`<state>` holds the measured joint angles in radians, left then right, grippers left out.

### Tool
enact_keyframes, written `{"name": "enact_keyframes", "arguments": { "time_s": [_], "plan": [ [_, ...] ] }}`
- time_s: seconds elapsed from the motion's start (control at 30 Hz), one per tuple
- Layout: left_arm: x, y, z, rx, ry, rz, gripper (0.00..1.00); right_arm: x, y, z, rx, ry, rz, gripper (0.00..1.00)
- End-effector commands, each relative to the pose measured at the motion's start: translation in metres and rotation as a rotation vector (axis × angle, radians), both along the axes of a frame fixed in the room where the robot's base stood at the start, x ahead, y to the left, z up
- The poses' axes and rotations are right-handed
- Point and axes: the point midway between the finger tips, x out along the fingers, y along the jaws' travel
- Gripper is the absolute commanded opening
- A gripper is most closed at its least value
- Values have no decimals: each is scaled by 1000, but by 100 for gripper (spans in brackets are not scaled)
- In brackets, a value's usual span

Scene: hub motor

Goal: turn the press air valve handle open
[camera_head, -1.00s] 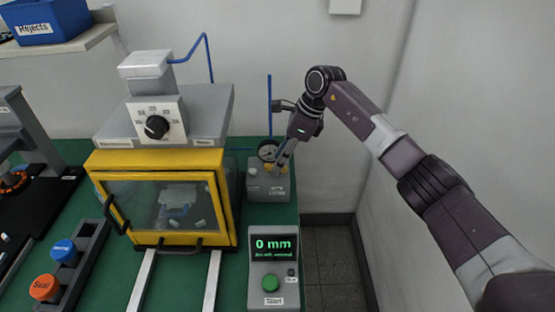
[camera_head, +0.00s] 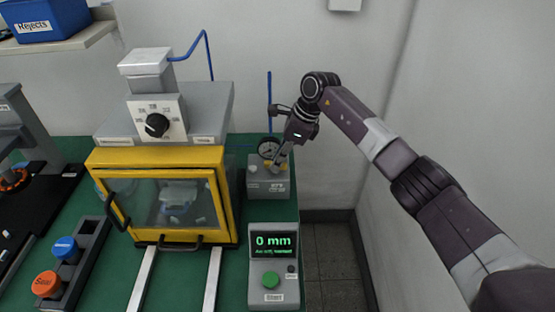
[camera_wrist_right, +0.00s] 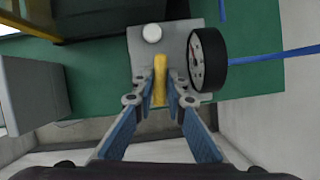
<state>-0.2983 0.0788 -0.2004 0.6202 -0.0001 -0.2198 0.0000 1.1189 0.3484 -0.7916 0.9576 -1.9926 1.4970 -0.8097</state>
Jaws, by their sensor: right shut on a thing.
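The grey air valve box (camera_head: 268,188) stands at the back right corner of the green bench, right of the yellow-framed press. Its yellow handle (camera_wrist_right: 160,80) shows between the fingers in the right wrist view, pointing lengthwise away from the wrist. My right gripper (camera_wrist_right: 161,88) is shut on the handle, with one blue-padded finger on each side. In the head view my right gripper (camera_head: 277,163) reaches down to the box and hides most of the handle. A round pressure gauge (camera_wrist_right: 207,60) sits beside the handle. My left gripper is not in view.
The press (camera_head: 160,195) with its yellow door frame stands left of the valve. A display box (camera_head: 273,255) reading 0 mm, with a green button, stands in front. A blue air hose (camera_head: 269,105) rises behind. A wall is at the right.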

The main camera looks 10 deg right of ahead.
Motion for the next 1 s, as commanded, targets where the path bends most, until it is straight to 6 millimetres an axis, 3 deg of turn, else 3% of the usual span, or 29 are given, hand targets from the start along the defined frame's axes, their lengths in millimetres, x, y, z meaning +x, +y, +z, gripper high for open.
{"name": "enact_keyframes", "arguments": {
  "time_s": [0.37, 1.0],
  "plan": [
    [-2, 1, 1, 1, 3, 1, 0, 0, 0, 1, -2, -4, -141, 0],
    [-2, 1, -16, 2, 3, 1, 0, -2, 4, 0, 1, -9, -727, 0]
  ]
}}
